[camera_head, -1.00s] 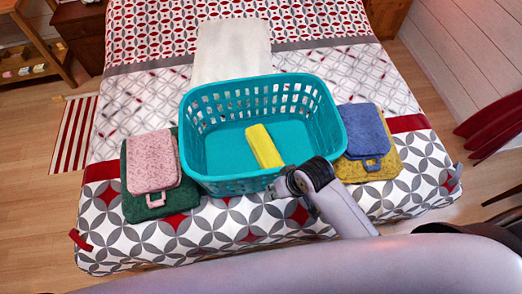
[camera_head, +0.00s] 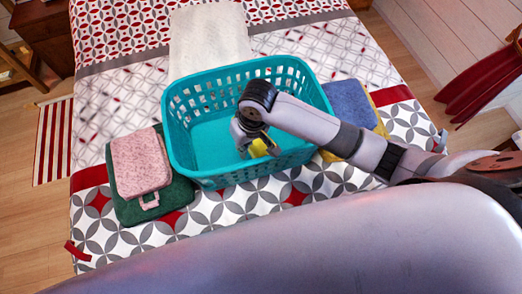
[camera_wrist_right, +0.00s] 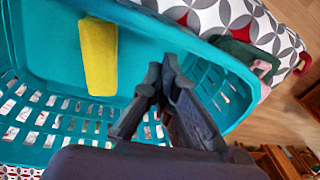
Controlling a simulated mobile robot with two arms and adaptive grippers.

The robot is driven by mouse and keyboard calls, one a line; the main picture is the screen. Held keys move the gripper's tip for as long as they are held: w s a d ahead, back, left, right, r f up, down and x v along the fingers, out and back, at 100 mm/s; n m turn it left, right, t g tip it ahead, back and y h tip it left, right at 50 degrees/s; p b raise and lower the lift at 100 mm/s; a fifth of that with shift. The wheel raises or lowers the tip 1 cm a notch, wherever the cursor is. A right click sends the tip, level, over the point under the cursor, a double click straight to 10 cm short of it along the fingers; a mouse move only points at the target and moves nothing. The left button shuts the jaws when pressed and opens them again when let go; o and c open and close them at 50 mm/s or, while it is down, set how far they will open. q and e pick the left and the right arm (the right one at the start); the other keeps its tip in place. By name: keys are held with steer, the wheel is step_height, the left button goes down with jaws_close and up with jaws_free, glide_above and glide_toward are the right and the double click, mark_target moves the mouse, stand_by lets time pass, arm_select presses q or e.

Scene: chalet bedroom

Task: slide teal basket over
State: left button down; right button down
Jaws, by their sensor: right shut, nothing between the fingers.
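The teal basket (camera_head: 292,75) stands upright on the bed, with holes in its walls. A yellow block (camera_head: 264,148) lies inside on its floor, mostly hidden by my right gripper in the head view. The wrist view shows the block (camera_wrist_right: 98,57) whole, apart from my fingers, and the basket's wall (camera_wrist_right: 110,12). My right gripper (camera_head: 246,150) reaches in from the right, over the basket's opening. Its fingers (camera_wrist_right: 166,72) are shut and empty; how deep they are in the basket is unclear. My left gripper is not in view.
A pink folded cloth (camera_head: 140,160) on a green one (camera_head: 170,200) lies left of the basket. A blue one (camera_head: 350,105) on a yellow one (camera_head: 378,100) lies right, partly behind my arm. A white cloth (camera_head: 208,40) lies behind the basket.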

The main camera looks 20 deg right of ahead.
steer(key=w+d+m+h, duration=0.2)
steer(key=w+d, duration=0.3)
steer(key=d, duration=0.1)
steer(key=s+f+p, duration=0.3)
steer(key=s+f, duration=0.1)
steer(key=f, duration=0.5)
steer(key=shift+a+f+g, duration=0.2)
steer(key=shift+f+g, duration=0.05)
steer(key=shift+g, duration=0.15)
steer(key=shift+w, duration=0.1)
